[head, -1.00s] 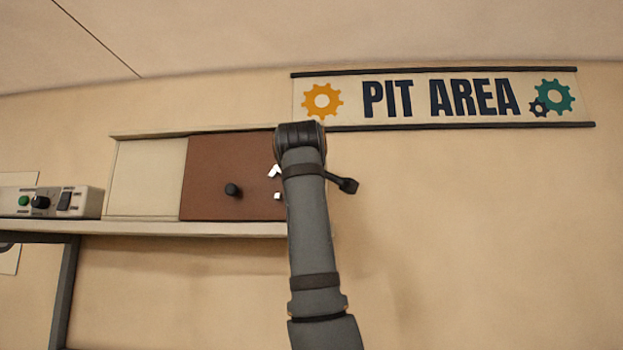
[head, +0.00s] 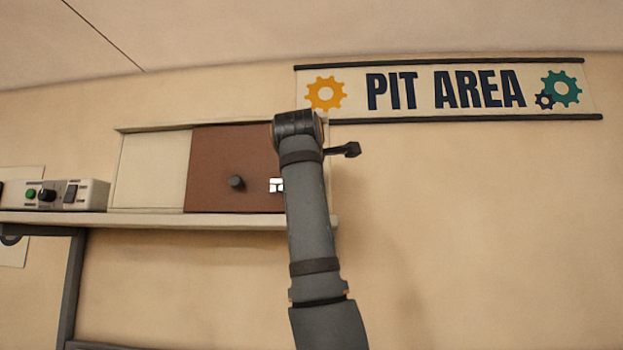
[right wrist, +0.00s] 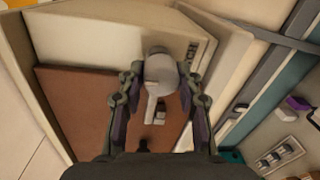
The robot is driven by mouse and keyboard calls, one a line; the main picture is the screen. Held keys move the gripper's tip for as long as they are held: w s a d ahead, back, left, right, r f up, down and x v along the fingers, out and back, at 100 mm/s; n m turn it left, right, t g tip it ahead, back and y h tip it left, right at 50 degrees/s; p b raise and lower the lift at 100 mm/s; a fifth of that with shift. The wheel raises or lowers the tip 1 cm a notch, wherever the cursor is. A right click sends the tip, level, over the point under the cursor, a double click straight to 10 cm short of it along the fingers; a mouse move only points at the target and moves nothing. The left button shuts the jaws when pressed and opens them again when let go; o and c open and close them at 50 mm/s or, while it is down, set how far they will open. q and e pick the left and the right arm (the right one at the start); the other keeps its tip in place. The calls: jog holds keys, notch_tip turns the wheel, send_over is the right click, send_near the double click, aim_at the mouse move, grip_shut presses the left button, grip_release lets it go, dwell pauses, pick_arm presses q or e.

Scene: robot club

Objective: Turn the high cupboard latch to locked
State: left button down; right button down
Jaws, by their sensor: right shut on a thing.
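The cupboard has a brown door panel (head: 215,165) beside a cream panel (head: 153,170). A black round knob (head: 236,182) sits on the brown panel. Small white pieces (head: 276,185) show at the arm's edge; I cannot tell whether they belong to the latch. In the right wrist view, a pale grey latch (right wrist: 158,72) with a rounded head and narrow handle lies between the fingers of my right gripper (right wrist: 162,98), which is shut on it. The brown panel (right wrist: 100,105) is behind. In the head view my right arm hides the latch and gripper. My left gripper is not in view.
A cream shelf (head: 170,222) runs under the cupboard. A control box (head: 65,194) with a green button stands on it at the left. A "PIT AREA" sign (head: 450,90) hangs to the upper right. The wall at the right is bare.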

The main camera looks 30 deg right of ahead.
jog(key=shift+r, duration=0.1)
dwell(0.3)
jog(key=c, duration=1.2)
grip_release()
jog(key=shift+d, duration=0.1)
jog(key=shift+o, duration=1.4)
jog(key=shift+w+d, duration=0.1)
jog(key=shift+w, duration=0.05)
jog(key=f+v, duration=0.1)
jog(key=v, duration=1.1)
jog(key=shift+r, duration=0.35)
